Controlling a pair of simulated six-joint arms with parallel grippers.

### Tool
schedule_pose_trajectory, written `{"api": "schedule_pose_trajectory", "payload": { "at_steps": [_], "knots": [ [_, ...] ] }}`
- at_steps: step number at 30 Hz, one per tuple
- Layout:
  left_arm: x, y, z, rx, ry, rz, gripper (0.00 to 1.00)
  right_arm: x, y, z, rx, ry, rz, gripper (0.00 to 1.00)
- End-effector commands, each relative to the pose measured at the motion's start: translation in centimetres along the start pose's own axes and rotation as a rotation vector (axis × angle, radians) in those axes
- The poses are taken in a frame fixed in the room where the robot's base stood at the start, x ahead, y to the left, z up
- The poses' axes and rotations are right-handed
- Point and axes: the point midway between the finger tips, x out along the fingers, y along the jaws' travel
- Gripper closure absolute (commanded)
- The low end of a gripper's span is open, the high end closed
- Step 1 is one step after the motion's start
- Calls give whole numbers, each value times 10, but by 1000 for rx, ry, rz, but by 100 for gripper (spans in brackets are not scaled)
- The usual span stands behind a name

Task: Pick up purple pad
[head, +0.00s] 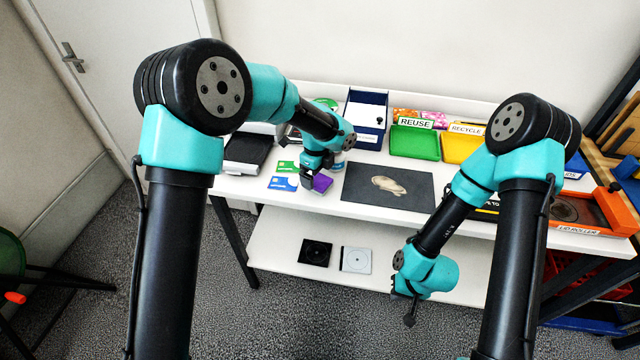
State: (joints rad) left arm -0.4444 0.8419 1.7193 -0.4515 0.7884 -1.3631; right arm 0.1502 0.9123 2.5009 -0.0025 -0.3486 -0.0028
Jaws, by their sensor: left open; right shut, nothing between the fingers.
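The purple pad (322,182) lies on the white table, just left of the dark grey mat. My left gripper (307,181) is open and hangs low over the table, right at the pad, partly covering its left side. I cannot tell whether the fingers touch it. My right gripper (410,308) is shut and empty. It hangs in front of the table's edge, well away from the pad.
Blue and green cards (284,175) lie left of the pad. The dark mat (410,200) holds a beige item (388,185). Behind stand a dark blue bin (366,115), a green tray (414,143) and a yellow tray (460,148). A lower shelf (290,235) holds two square cases.

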Motion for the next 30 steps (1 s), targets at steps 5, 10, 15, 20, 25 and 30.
{"api": "schedule_pose_trajectory", "payload": {
  "at_steps": [5,10,15,20,25,30],
  "knots": [
    [24,1,0,-1,0,2,6,0,0,0,0,0,0,100],
    [30,1,0,0,0,1,6,0,0,0,0,0,0,100],
    [30,1,0,0,0,1,6,0,0,0,0,0,0,100],
    [29,1,0,0,0,0,6,0,0,0,0,0,0,100],
    [29,1,0,0,0,0,16,0,0,0,0,0,0,100],
    [29,1,0,0,0,0,32,0,0,0,0,0,0,100]
  ]
}}
